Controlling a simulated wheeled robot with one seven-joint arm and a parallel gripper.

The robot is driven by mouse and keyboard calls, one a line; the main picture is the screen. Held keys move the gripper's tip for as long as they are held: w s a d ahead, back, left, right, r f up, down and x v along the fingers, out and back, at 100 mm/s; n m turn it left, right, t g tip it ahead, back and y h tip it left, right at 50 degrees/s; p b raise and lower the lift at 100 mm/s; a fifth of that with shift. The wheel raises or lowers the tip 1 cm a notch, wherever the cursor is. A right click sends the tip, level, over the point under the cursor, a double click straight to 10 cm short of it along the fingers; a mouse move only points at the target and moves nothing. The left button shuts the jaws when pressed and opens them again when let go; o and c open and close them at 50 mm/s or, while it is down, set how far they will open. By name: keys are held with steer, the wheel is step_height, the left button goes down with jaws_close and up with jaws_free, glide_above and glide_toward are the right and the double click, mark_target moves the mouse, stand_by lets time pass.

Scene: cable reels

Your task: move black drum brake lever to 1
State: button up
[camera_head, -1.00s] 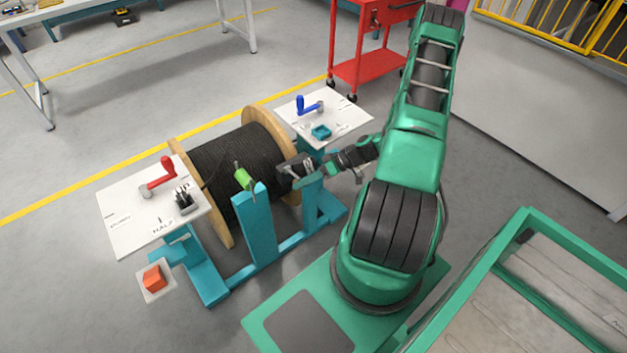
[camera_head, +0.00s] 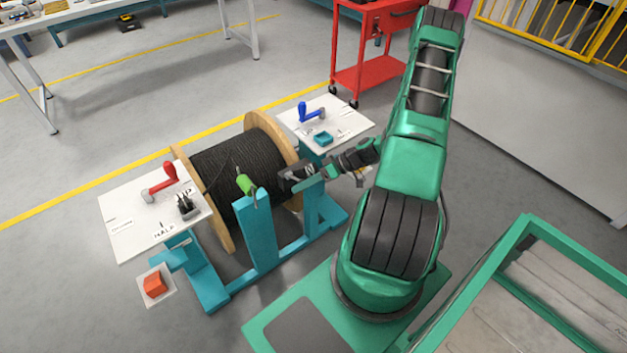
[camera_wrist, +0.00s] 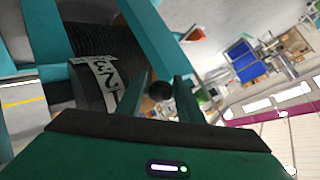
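The cable drum (camera_head: 240,160), wound with black cable between wooden flanges, sits in a teal stand. A dark brake block (camera_head: 296,177) with white markings is at its right side. In the wrist view a label plate (camera_wrist: 104,76) with dark characters shows, only partly legible. A round black knob (camera_wrist: 160,90), seemingly the brake lever's end, shows between my fingertips. My gripper (camera_wrist: 160,97) is open, with a finger on each side of the knob; I cannot tell whether they touch it. In the head view my gripper (camera_head: 316,173) is small and partly merges with the dark block.
A white panel with a red crank (camera_head: 162,182) stands left of the drum. Another with a blue crank (camera_head: 310,113) stands behind right. A green handle (camera_head: 246,185) is at the drum's front. Teal stand posts (camera_head: 262,230) rise close to my gripper.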

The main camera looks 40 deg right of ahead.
steer(key=shift+s+d, duration=0.1)
steer(key=v, duration=1)
steer(key=shift+d+r, duration=0.15)
steer(key=shift+r, duration=0.05)
steer(key=shift+s, duration=0.1)
